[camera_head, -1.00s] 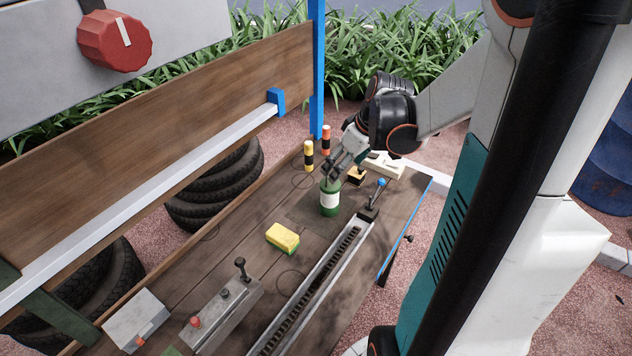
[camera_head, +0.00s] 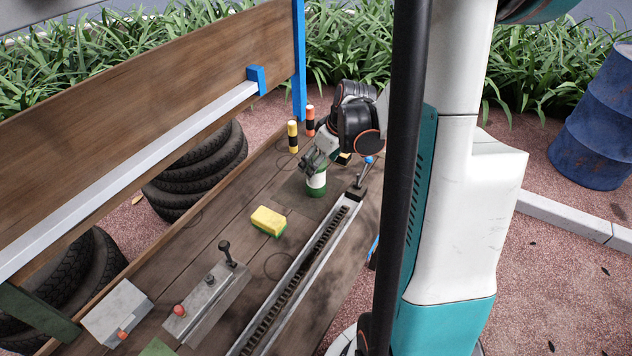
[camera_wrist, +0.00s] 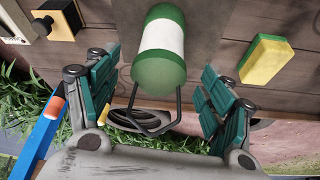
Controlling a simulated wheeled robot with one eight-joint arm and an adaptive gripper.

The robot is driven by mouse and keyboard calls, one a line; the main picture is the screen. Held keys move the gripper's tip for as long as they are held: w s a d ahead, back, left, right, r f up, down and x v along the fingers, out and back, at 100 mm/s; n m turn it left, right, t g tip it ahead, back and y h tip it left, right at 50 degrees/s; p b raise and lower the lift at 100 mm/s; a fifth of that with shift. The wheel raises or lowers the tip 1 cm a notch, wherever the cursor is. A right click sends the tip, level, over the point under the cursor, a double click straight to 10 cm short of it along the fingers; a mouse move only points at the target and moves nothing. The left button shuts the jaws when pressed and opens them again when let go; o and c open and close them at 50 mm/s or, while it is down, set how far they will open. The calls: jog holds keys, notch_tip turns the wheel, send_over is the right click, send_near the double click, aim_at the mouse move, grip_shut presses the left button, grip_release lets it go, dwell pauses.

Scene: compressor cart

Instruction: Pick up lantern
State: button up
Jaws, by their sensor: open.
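The lantern is a small green and white cylinder (camera_head: 317,187) standing on the wooden bench top toward its far end. In the wrist view the lantern (camera_wrist: 163,45) has green ends, a white middle band and a dark wire handle pointing toward my gripper. My gripper (camera_head: 312,162) is just above the lantern and partly hides its top in the head view. In the wrist view its two green-padded fingers (camera_wrist: 161,78) are spread wide, one on each side of the handle, with visible gaps. Nothing is held.
A yellow-green sponge (camera_head: 268,221) lies nearby on the bench. A blue-tipped lever (camera_head: 366,171) stands close to the lantern's right, at the end of a metal rail (camera_head: 305,275). Yellow-black (camera_head: 293,137) and orange-black (camera_head: 310,121) posts stand behind it.

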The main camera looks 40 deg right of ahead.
jog(key=b+x, duration=0.1)
jog(key=x, duration=0.2)
grip_shut()
dwell(0.4)
notch_tip(320, 180, up, 20)
jog(key=p, duration=0.7)
